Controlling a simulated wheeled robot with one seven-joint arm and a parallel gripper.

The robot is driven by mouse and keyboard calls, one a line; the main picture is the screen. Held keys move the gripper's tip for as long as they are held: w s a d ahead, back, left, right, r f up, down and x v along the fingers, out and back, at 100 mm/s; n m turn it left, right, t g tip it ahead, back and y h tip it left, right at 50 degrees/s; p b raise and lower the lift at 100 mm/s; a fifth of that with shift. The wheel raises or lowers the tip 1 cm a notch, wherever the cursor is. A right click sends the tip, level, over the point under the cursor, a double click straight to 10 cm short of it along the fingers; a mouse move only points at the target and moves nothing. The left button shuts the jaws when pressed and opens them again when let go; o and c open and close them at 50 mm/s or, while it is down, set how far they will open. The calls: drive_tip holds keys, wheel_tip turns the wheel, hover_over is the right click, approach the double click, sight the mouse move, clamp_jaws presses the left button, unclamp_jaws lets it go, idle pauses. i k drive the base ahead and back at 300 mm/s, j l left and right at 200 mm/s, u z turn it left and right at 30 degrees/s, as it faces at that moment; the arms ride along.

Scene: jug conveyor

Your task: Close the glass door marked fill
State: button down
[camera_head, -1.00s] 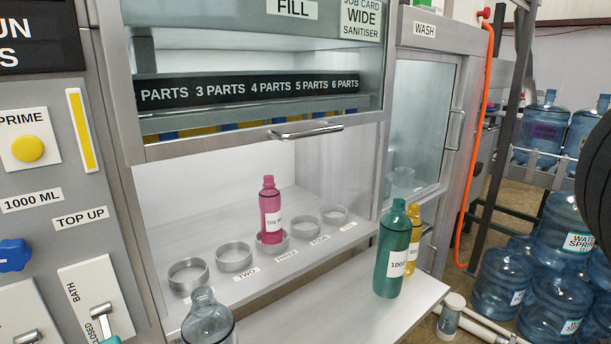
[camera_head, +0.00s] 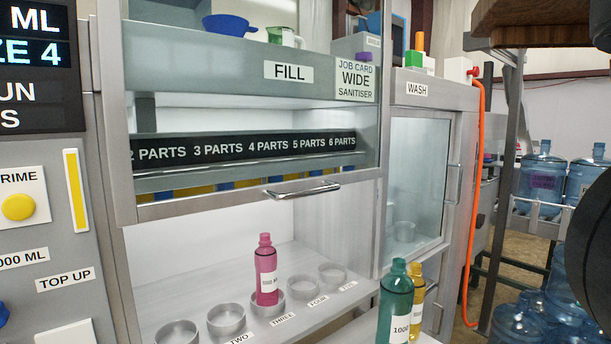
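The glass door marked FILL (camera_head: 250,170) is a framed glass panel in the upper part of the fill cabinet. It is raised, with its silver bar handle (camera_head: 303,190) on the lower edge. The opening below it is uncovered. Inside, a pink bottle (camera_head: 265,272) stands upright in a ring holder at place three. Other ring holders are empty, such as the one at place two (camera_head: 226,320). A dark rounded part at the right edge may belong to my arm; my gripper's fingers are not in view.
A green bottle (camera_head: 396,305) and a yellow bottle (camera_head: 417,300) stand in front of the cabinet at the right. The wash cabinet's glass door (camera_head: 418,180) is shut. An orange hose (camera_head: 476,190) hangs beside it. Blue water jugs (camera_head: 540,180) stand at the far right.

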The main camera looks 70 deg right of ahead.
sight(127, 213)
drive_tip(key=k+l, duration=0.1)
drive_tip(key=l, duration=0.3)
drive_tip(key=k+l, duration=0.15)
drive_tip(key=l, duration=0.25)
drive_tip(key=k+l+u, duration=0.1)
drive_tip(key=l, duration=0.3)
